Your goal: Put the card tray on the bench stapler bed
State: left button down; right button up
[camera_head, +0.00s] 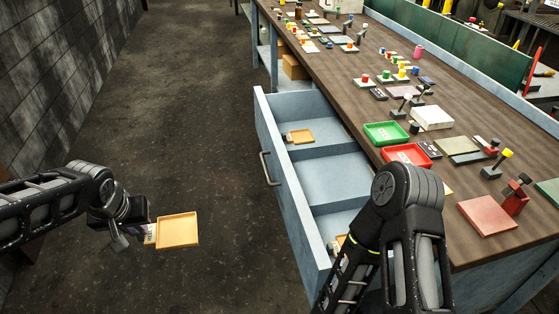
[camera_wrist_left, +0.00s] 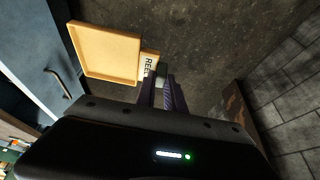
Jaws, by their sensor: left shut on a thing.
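The orange square card tray (camera_head: 178,230) is in the air over the floor, left of the bench. My left gripper (camera_head: 148,234) is shut on its small labelled tab. In the left wrist view the tray (camera_wrist_left: 106,54) shows its shallow rim, and the fingers (camera_wrist_left: 162,78) close on the tab. The stapler bed is not plain to me; a red flat plate (camera_head: 487,216) with a small red upright device (camera_head: 515,197) beside it lies at the bench's right. My right arm covers part of the bench front; its gripper does not show.
A blue drawer (camera_head: 286,195) stands open with several compartments; a similar small orange tray (camera_head: 300,136) lies in one. The wooden bench top (camera_head: 465,240) holds a green tray (camera_head: 386,133), a red tray (camera_head: 407,155), a white block (camera_head: 432,117) and several small parts. The floor is clear.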

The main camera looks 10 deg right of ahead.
aim_at(480, 215)
jog(key=k+l+u, duration=0.2)
jog(key=u, duration=0.25)
jog(key=k+l+u, duration=0.15)
jog(key=u, duration=0.25)
jog(key=k+u, duration=0.3)
jog(key=u, duration=0.15)
jog(key=k+u, duration=0.25)
jog(key=u, duration=0.2)
jog(key=k+l+z, duration=0.1)
jog(key=k, duration=0.2)
jog(key=k+l+z, duration=0.1)
jog(key=k, duration=0.2)
jog(key=z, duration=0.45)
jog(key=k+l+z, duration=0.1)
jog(key=z, duration=0.4)
jog(key=l+z, duration=0.1)
jog(key=z, duration=0.35)
jog(key=l+z, duration=0.1)
jog(key=z, duration=0.35)
jog(key=l+z, duration=0.15)
jog(key=z, duration=0.35)
jog(key=l+z, duration=0.1)
jog(key=z, duration=0.35)
